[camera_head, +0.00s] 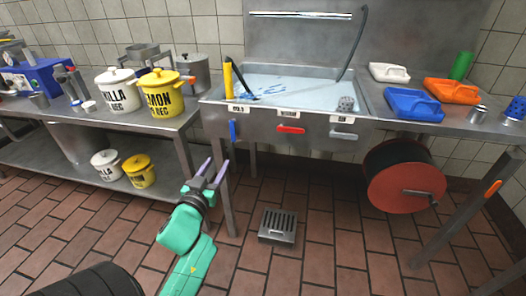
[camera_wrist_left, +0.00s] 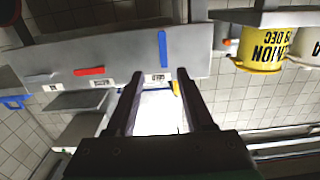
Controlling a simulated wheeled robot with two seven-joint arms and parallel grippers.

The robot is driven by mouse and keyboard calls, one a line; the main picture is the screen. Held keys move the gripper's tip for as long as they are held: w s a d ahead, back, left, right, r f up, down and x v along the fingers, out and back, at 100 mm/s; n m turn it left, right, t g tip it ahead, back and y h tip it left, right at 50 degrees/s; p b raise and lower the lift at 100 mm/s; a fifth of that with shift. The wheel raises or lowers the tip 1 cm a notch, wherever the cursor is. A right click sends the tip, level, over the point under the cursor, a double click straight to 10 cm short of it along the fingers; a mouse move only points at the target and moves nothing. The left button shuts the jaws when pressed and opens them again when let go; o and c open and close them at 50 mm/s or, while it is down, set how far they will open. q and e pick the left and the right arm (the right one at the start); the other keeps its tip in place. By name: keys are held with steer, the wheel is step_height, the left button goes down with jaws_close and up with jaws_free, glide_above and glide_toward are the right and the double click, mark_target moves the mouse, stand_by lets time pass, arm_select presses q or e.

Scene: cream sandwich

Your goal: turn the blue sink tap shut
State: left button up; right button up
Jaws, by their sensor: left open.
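The blue sink tap handle (camera_head: 233,129) is a narrow lever on the front of the steel sink (camera_head: 310,131), under its left label. It stands upright, along the vertical. In the left wrist view, which looks upside down, the blue handle (camera_wrist_left: 162,48) shows just beyond the fingertips. My left gripper (camera_head: 215,164) is open and empty, below and a little left of the blue handle, apart from it. Its two fingers also show in the left wrist view (camera_wrist_left: 160,80). My right gripper is not in view.
A red lever (camera_head: 290,129) and a grey lever (camera_head: 343,134) lie level on the same panel. A counter with a yellow pot (camera_head: 163,98) and a white pot (camera_head: 117,95) is at left. A red hose reel (camera_head: 403,182) hangs at right. The floor has a drain grate (camera_head: 277,225).

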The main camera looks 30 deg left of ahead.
mark_target(233, 134)
arm_select(q)
steer(key=x, duration=1.4)
steer(key=shift+w+a+r+b, duration=0.1)
steer(key=shift+a+b, duration=0.2)
steer(key=shift+a, duration=0.15)
jaws_close()
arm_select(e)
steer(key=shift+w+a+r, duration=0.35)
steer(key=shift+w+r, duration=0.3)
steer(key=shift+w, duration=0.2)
